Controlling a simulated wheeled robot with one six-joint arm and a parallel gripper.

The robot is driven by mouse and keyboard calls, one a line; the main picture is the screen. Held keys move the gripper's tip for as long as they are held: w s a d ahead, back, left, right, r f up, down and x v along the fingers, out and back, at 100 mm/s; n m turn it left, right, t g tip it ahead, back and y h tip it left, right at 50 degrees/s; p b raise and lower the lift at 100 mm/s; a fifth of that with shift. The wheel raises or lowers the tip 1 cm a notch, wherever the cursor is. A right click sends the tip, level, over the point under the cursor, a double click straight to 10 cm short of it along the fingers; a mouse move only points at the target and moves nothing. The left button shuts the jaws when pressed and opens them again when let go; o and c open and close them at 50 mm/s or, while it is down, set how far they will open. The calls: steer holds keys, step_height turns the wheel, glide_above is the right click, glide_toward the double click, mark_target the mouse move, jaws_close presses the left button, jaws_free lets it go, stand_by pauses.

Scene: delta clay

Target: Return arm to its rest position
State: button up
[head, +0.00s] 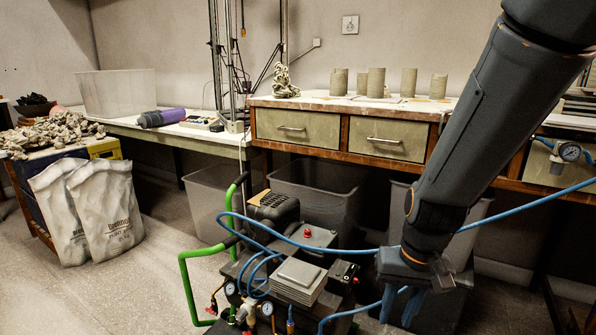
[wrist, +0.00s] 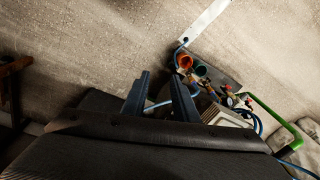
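My arm comes down from the upper right in the head view, with my gripper (head: 398,305) low at the right, its blue fingers pointing down. In the wrist view my gripper (wrist: 160,92) shows two dark blue fingers standing apart with nothing gripped between them. A blue hose passes behind the fingers in that view. In the head view the gripper hangs in front of a dark bin and to the right of a compressor cart (head: 290,270); I cannot tell the exact gap to either.
Blue hoses (head: 520,213) run across near my wrist. The cart has a green handle (head: 190,285) and gauges. A workbench with drawers (head: 390,138) holds several clay cylinders (head: 376,82). Two white sacks (head: 105,210) stand at the left. Floor is clear at the lower left.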

steer(key=s+a+r+n, duration=0.35)
steer(key=s+a, duration=0.35)
steer(key=a, duration=0.4)
steer(key=s+a+r+n, duration=0.2)
steer(key=s+a+n, duration=0.4)
steer(key=a, duration=0.4)
steer(key=s+d+r+m+p, duration=0.1)
steer(key=d+r+m+p, duration=0.3)
steer(key=d+r+p, duration=0.6)
steer(key=s+d+r+m+p, duration=0.1)
steer(key=d+r+m+p, duration=0.2)
steer(key=d+r+p, duration=0.7)
step_height(320, 180, up, 6)
steer(key=p, duration=1)
steer(key=shift+d+r+m+g+h, duration=0.2)
steer(key=shift+r+m+g+h, duration=0.05)
steer(key=shift+m+g+h, duration=0.15)
